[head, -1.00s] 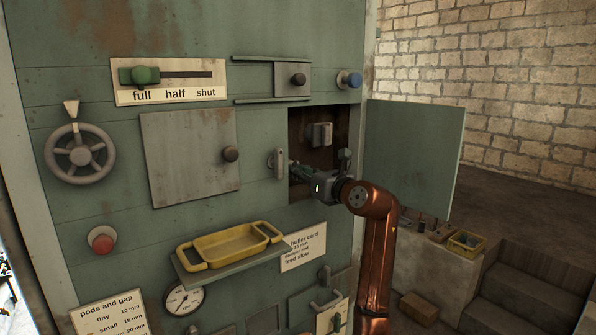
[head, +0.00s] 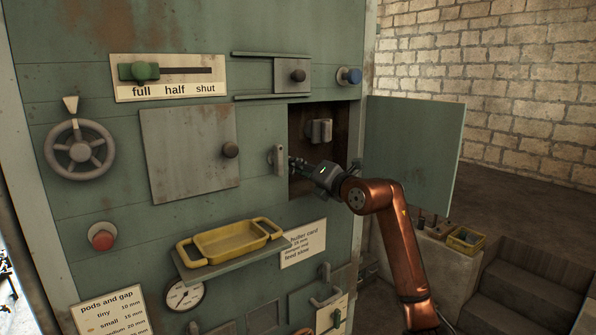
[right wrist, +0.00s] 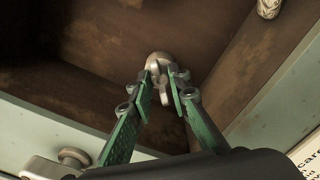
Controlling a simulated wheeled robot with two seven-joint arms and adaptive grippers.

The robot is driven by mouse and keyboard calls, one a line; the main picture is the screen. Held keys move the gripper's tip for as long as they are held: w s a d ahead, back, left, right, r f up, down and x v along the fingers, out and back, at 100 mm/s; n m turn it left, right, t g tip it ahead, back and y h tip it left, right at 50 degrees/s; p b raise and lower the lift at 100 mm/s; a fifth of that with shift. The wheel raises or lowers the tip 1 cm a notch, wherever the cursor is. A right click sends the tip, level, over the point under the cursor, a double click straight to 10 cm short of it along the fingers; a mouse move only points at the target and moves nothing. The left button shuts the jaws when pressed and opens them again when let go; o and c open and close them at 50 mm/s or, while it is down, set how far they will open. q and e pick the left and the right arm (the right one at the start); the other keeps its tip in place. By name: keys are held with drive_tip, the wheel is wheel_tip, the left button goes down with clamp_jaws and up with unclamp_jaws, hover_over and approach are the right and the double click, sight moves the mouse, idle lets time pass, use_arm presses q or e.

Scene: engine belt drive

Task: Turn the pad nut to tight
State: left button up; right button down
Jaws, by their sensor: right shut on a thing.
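The pad nut (right wrist: 160,64) looks like a rounded pale metal piece with a wing, inside the dark, brown-walled opening. My right gripper (right wrist: 164,82) has its green fingers closed on it in the right wrist view. In the head view my right gripper (head: 298,164) reaches into the open compartment (head: 298,125) from the right, fingers pointing left. The pad nut cannot be made out there, and my gripper and arm cover the lower part of the opening. The nut's tightness cannot be told. My left gripper is not in view.
The compartment door (head: 415,170) stands open to the right of my arm. A grey block (head: 319,131) sits in the opening above my gripper. A handle (head: 279,160) is at its left edge. A yellow tray (head: 232,242) rests on a shelf below left.

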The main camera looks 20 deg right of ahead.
drive_tip(key=m+b, duration=0.2)
drive_tip(key=m, duration=0.3)
drive_tip(key=shift+d, duration=0.1)
drive_tip(key=shift+m+b, duration=0.75)
drive_tip(key=shift+m, duration=0.95)
drive_tip(key=c, duration=1.8)
unclamp_jaws()
drive_tip(key=shift+s, duration=0.1)
drive_tip(key=v, duration=1.1)
drive_tip(key=shift+s+d, duration=0.15)
drive_tip(key=shift+s, duration=0.25)
